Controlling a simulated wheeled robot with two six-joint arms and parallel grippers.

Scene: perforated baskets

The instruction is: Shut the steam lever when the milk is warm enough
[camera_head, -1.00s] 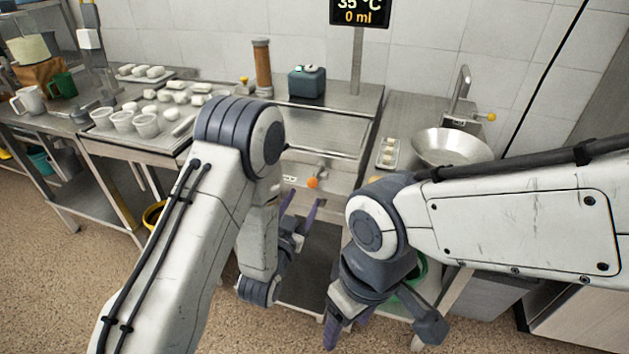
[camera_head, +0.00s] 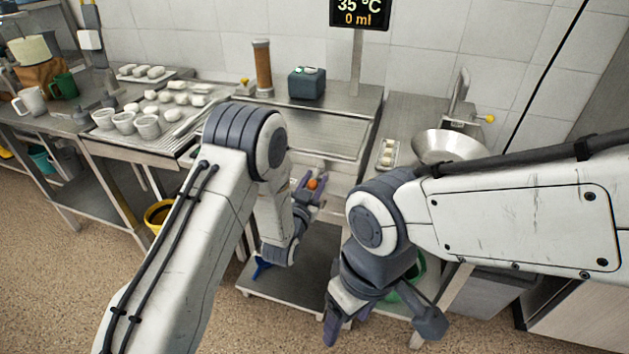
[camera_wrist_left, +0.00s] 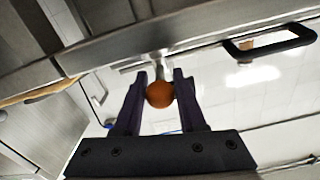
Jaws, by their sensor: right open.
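The lever's orange ball knob (camera_head: 312,184) is at the front of the steel counter in the head view. My left gripper (camera_head: 311,180) has its two purple fingers around it. The left wrist view shows the knob (camera_wrist_left: 160,95) between the fingers, near or against both; I cannot tell whether they press on it. The display (camera_head: 359,13) reads 35 °C and 0 ml. My right gripper (camera_head: 342,322) is open and empty, low in front of the counter. I cannot make out a milk jug.
A metal bowl (camera_head: 450,146) sits on the right counter beside a tap with a yellow knob. A dark green box (camera_head: 307,84) and a brown cylinder (camera_head: 263,68) stand at the back. The lower shelf (camera_head: 292,284) is mostly bare.

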